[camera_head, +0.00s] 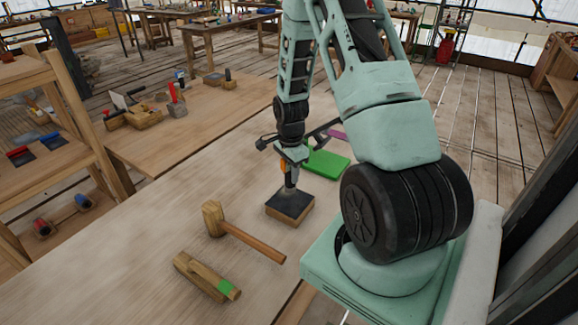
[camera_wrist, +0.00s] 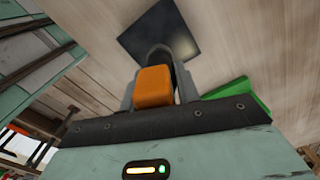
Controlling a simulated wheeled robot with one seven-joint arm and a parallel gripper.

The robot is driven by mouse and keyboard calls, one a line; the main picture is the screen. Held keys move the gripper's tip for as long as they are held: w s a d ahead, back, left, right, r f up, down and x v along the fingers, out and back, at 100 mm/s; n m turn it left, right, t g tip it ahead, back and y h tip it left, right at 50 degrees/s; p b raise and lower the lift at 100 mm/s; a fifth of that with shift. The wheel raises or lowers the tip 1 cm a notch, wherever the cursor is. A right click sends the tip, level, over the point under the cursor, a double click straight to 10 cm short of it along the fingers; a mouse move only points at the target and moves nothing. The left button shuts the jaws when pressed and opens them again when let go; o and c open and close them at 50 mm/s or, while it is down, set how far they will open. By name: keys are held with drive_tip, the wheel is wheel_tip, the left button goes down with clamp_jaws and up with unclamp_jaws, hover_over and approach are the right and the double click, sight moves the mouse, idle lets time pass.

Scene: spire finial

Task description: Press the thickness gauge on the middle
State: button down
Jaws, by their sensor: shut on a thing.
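My gripper (camera_head: 289,180) points down over a square block (camera_head: 277,214) with a dark top and wooden sides on the workbench. The gripper is shut on an orange-bodied thing, which looks like the thickness gauge (camera_wrist: 155,87); its orange side also shows in the head view (camera_head: 283,168). In the wrist view the block's dark top (camera_wrist: 158,38) lies just beyond the fingers. The lower tip appears over the inner part of the dark top. I cannot tell whether it touches, and the gauge's lower end is hidden in the wrist view.
On the bench, a wooden mallet (camera_head: 243,234) and a wooden tool with a green end (camera_head: 206,277) lie in front of the block. A green flat item (camera_head: 327,163) lies behind it. A wooden shelf (camera_head: 62,125) stands at left.

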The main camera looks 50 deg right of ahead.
drive_tip(key=shift+f+b, duration=1.65)
drive_tip(key=shift+f, duration=0.6)
drive_tip(key=c, duration=0.9)
unclamp_jaws()
drive_tip(key=shift+c, duration=0.2)
drive_tip(key=shift+r, duration=0.1)
wheel_tip(320, 180, up, 17)
drive_tip(key=b, duration=0.2)
drive_tip(key=shift+r+b, duration=0.1)
drive_tip(key=shift+b, duration=0.2)
drive_tip(key=shift+a, duration=0.1)
